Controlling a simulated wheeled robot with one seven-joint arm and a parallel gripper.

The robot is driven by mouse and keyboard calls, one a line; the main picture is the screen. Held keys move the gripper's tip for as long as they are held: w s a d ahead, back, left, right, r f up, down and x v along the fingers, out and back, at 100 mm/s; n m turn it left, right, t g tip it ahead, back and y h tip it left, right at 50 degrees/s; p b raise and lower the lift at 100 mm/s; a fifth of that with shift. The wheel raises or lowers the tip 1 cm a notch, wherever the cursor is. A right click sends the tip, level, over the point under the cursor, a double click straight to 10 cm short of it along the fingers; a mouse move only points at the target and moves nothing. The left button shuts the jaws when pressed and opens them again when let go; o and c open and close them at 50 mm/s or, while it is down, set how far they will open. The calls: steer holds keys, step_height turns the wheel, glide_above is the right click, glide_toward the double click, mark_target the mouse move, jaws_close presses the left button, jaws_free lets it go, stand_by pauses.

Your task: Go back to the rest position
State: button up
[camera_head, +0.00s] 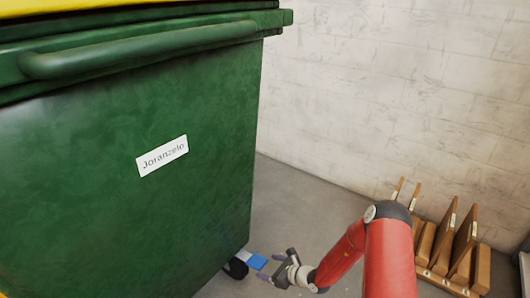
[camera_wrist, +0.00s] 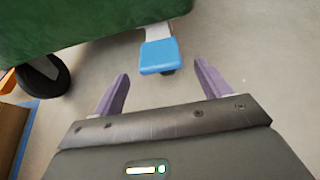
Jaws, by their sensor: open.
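My gripper (camera_head: 273,272) is low at the end of my red arm, close to the bottom corner of a large green bin. In the wrist view my gripper (camera_wrist: 164,82) shows two purple fingers spread apart with nothing held between them. A blue pedal (camera_wrist: 158,56) on a pale bracket sticks out from under the bin, beyond the fingertips and apart from them as far as I can tell. The blue pedal also shows in the head view (camera_head: 257,261), beside the gripper.
The green bin (camera_head: 110,220) has a yellow lid (camera_head: 60,6), a label reading "Joranzelo" and a black wheel (camera_head: 236,268). A wooden rack (camera_head: 450,284) with upright boards stands by the white wall (camera_head: 400,90) at right. Grey floor (camera_head: 300,200) is clear between.

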steer(key=s+a+r+n+g, duration=0.1)
steer(key=s+r+n+g, duration=0.2)
steer(key=s+r+n, duration=0.75)
steer(key=w+r+n+g, duration=0.1)
steer(key=r+n+g, duration=0.35)
steer(key=r, duration=1.35)
steer(key=s+d+r+n+t+h, duration=0.2)
steer(key=s+d+r+n+h, duration=0.3)
steer(key=s+r, duration=0.3)
steer(key=s+d+r+n+t+h, duration=0.3)
steer(key=s+d+r+n+h, duration=0.2)
steer(key=s, duration=0.8)
steer(key=d+r, duration=0.3)
steer(key=shift+s+d+n, duration=0.15)
steer(key=shift+d+n, duration=0.05)
steer(key=shift+n, duration=0.1)
